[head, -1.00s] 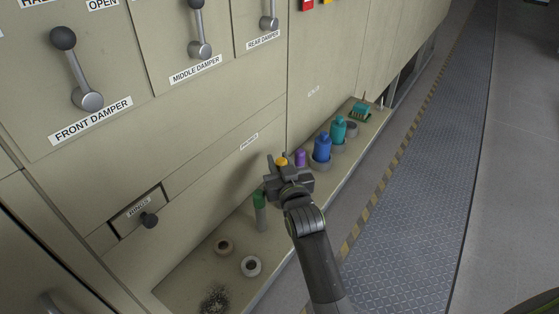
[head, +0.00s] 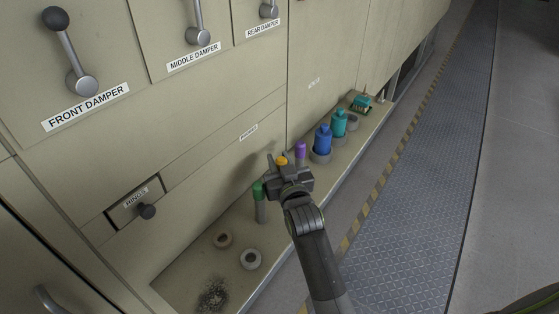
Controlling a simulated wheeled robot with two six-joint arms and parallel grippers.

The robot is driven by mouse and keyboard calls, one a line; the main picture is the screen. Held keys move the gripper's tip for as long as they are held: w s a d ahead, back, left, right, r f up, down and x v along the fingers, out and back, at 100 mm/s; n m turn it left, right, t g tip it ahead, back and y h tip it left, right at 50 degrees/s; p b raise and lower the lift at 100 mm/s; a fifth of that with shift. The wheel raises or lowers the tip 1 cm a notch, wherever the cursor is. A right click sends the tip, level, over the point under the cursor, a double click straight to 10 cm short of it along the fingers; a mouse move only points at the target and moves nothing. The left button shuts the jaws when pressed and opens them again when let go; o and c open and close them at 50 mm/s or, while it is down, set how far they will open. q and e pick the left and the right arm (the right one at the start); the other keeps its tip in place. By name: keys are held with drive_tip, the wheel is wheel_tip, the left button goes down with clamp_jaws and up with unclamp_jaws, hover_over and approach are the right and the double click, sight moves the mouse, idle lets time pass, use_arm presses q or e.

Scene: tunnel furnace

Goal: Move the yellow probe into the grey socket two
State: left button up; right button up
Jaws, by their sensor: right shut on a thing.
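The yellow probe (head: 282,160) shows only its rounded top, just behind my right gripper (head: 277,172). The right gripper is shut on it; the fingers hide its lower part. A green-topped probe (head: 259,190) stands upright just left of the gripper, and a purple one (head: 300,149) stands beyond it. Two grey ring sockets with dark holes sit on the ledge nearer to me: one by the wall (head: 223,240) and one by the outer edge (head: 250,259). Both look empty. I see no number on either. My left gripper is out of view.
Blue (head: 322,141) and teal (head: 339,124) bottles stand in grey rings farther along the narrow ledge, before a green block (head: 361,103). A dark sooty patch (head: 213,295) marks the near end. The floor walkway (head: 420,200) is clear.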

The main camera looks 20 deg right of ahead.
drive_tip(key=shift+f, duration=0.3)
drive_tip(key=o, duration=1.1)
